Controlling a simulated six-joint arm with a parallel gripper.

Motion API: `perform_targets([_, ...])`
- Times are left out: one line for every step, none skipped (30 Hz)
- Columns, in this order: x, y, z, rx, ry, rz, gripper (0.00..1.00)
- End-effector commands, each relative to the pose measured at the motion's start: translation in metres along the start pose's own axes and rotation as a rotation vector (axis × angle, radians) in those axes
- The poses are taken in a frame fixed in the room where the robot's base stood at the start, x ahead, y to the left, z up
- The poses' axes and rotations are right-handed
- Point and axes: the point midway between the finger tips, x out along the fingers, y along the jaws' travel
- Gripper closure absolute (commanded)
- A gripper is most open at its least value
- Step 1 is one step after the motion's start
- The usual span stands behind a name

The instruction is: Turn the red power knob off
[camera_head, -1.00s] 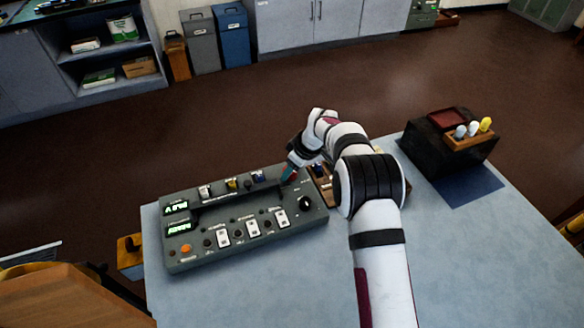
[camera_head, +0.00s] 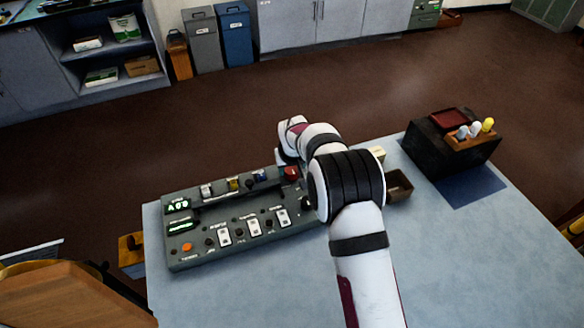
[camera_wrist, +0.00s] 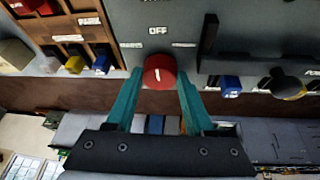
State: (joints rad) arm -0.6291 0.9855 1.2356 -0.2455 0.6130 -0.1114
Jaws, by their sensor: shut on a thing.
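The red power knob (camera_head: 291,173) is at the back right corner of the grey control panel (camera_head: 190,251). In the wrist view the red knob (camera_wrist: 158,70) sits between the teal fingers of my gripper (camera_wrist: 160,82), which is shut on its sides. A short white mark on the knob's face stands nearly upright, tilted slightly, just below the printed OFF label (camera_wrist: 158,31). Other small labels lie to either side. In the head view my arm hides the fingers and part of the panel's right end.
Blue (camera_head: 259,176), yellow and white switches line the panel's back edge left of the knob. White rockers (camera_head: 253,227) are in front. A brown compartment tray (camera_head: 398,187) stands right of my arm. A black box (camera_head: 440,145) is farther right.

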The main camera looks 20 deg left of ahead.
Motion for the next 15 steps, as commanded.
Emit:
perform_targets([-0.0006, -0.0005, -0.0016, 0.009, 0.004, 0.005, 1.00])
perform_targets([-0.0006, -0.0007, -0.0017, 0.016, 0.004, 0.007, 1.00])
perform_targets([-0.0007, -0.0008, -0.0018, 0.024, 0.003, 0.010, 1.00])
perform_targets([-0.0007, -0.0008, -0.0018, 0.029, 0.003, 0.013, 1.00])
perform_targets([-0.0007, -0.0007, -0.0019, 0.032, 0.003, 0.014, 1.00])
perform_targets([-0.0007, -0.0008, -0.0019, 0.036, 0.003, 0.016, 1.00])
perform_targets([-0.0007, -0.0008, -0.0020, 0.040, 0.003, 0.017, 1.00])
perform_targets([-0.0007, -0.0008, -0.0020, 0.042, 0.003, 0.018, 1.00])
perform_targets([-0.0007, -0.0008, -0.0020, 0.044, 0.003, 0.019, 1.00])
perform_targets([-0.0007, -0.0008, -0.0020, 0.045, 0.002, 0.019, 1.00])
perform_targets([-0.0007, -0.0008, -0.0020, 0.046, 0.002, 0.019, 1.00])
perform_targets([-0.0007, -0.0008, -0.0020, 0.046, 0.002, 0.019, 1.00])
perform_targets([-0.0007, -0.0008, -0.0020, 0.046, 0.002, 0.019, 1.00])
perform_targets([-0.0007, -0.0008, -0.0020, 0.046, 0.002, 0.019, 1.00])
perform_targets([-0.0007, -0.0008, -0.0020, 0.046, 0.002, 0.019, 1.00])
